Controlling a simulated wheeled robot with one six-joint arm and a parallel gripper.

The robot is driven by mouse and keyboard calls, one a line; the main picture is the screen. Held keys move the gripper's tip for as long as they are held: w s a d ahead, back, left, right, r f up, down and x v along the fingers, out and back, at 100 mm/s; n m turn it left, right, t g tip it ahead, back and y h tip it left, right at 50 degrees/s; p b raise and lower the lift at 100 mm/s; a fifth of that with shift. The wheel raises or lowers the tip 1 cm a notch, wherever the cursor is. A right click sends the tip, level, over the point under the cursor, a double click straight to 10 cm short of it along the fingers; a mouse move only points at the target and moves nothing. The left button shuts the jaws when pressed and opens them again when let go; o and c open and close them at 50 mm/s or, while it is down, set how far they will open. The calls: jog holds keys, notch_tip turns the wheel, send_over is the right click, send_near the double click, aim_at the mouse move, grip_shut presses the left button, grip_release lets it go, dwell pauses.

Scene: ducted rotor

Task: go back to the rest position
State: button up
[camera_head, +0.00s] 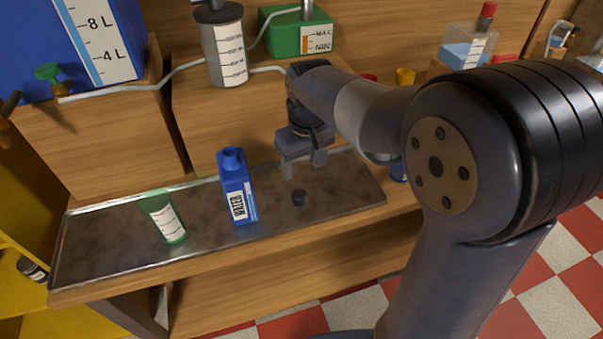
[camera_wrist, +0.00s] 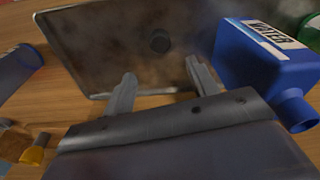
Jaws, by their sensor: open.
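My gripper (camera_head: 302,162) hangs over the right part of the metal tray (camera_head: 100,240), close to a small black cap (camera_head: 299,197). In the wrist view the two fingers of my gripper (camera_wrist: 160,88) are spread apart with nothing between them. The black cap (camera_wrist: 159,40) lies on the tray beyond the fingertips, apart from them. A blue water bottle (camera_head: 236,190) stands open and upright on the tray, left of my gripper. It also shows at the right of the wrist view (camera_wrist: 262,60).
A green translucent beaker (camera_head: 162,217) stands on the tray's left part. Behind are a blue tank (camera_head: 70,45), a grey cylinder (camera_head: 224,50) with tubes and a green box (camera_head: 298,36) on wooden blocks. At the back right is a container with blue liquid (camera_head: 466,48).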

aim_at(300, 194)
jog(key=shift+s+r, duration=0.1)
jog(key=shift+r, duration=0.35)
jog(key=shift+f, duration=0.1)
jog(key=f, duration=0.4)
jog(key=w+f, duration=0.1)
jog(key=f, duration=0.3)
jog(key=f+b, duration=0.1)
jog(key=f, duration=0.2)
jog(key=shift+w+a+f, duration=0.2)
jog(key=shift+a+f, duration=0.1)
jog(key=shift+f, duration=0.1)
jog(key=shift+r, duration=2)
